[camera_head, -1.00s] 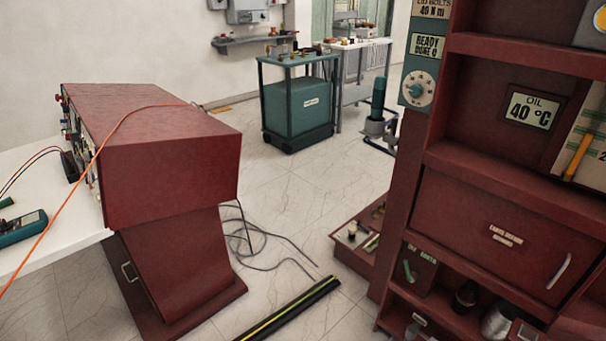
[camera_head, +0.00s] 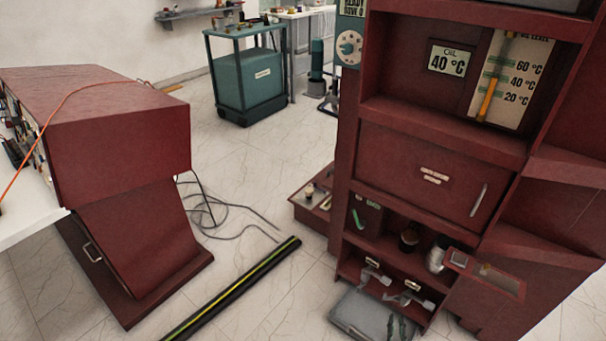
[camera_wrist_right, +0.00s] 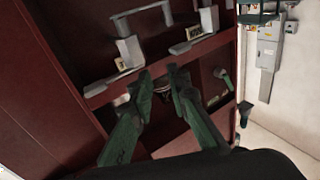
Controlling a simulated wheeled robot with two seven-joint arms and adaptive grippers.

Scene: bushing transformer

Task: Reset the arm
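My right gripper (camera_head: 402,322) shows small at the bottom edge of the head view, in front of the lower shelf of the red cabinet (camera_head: 432,176). In the right wrist view its two dark green fingers (camera_wrist_right: 158,76) stand apart with a gap and nothing between them. Beyond the fingertips are the red shelves and grey bracket-like parts (camera_wrist_right: 130,50) with small labels. I cannot tell how far the fingertips are from the shelf edge. My left gripper is in neither view.
A red console (camera_head: 120,130) stands at left beside a white table (camera_head: 25,212). A black tube with a yellow stripe (camera_head: 235,290) and loose grey cable (camera_head: 225,218) lie on the floor. A teal cart (camera_head: 248,80) stands behind.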

